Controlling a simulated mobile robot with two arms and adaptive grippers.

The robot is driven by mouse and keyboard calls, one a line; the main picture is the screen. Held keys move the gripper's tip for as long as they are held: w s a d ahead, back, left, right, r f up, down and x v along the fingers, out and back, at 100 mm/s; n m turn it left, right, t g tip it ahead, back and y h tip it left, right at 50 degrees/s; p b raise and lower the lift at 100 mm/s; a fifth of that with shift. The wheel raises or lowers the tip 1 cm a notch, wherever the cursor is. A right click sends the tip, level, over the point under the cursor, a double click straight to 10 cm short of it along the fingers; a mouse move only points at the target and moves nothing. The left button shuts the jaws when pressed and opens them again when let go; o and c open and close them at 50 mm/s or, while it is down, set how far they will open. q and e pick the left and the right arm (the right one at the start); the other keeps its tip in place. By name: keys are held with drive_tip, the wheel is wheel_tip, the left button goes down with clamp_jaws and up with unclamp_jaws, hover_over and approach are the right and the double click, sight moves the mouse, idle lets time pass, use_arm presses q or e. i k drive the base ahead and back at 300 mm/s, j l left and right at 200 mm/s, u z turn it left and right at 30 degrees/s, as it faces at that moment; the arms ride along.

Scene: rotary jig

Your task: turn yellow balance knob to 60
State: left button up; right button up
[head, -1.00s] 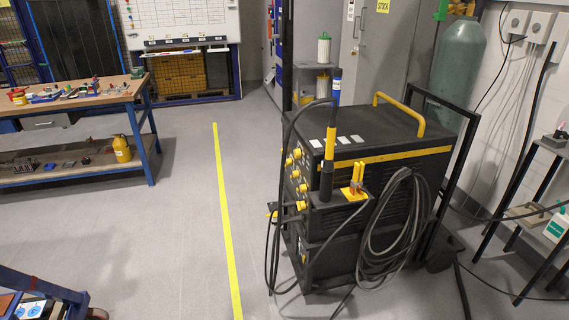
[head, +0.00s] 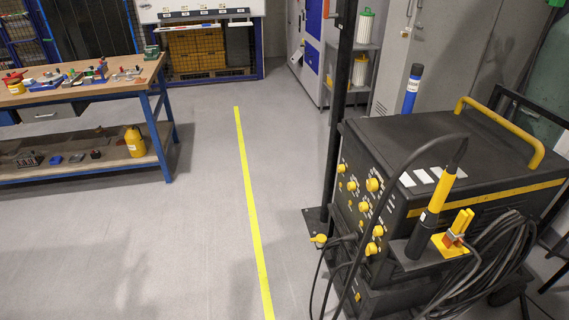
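A black welding machine (head: 400,140) with a yellow handle stands at the right of the head view. Its front panel (head: 352,205) faces left and carries several yellow knobs, among them an upper knob (head: 372,185) and a lower knob (head: 372,248). I cannot tell which one is the balance knob, and its scale and labels are too small to read. Neither of my grippers is in view.
A torch (head: 433,208) stands in a holder at the machine's front corner, with cables hanging to the floor. A dark post (head: 340,100) rises beside the panel. A blue workbench (head: 160,110) stands at the left. The grey floor along the yellow line (head: 248,200) is clear.

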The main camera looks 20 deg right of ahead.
sight(351, 186)
drive_tip(key=i+j+z, duration=0.2)
drive_tip(key=i, duration=0.25)
drive_tip(key=i+z, duration=0.2)
drive_tip(key=i, duration=0.3)
drive_tip(key=i+j+z, duration=0.25)
drive_tip(key=i, duration=0.2)
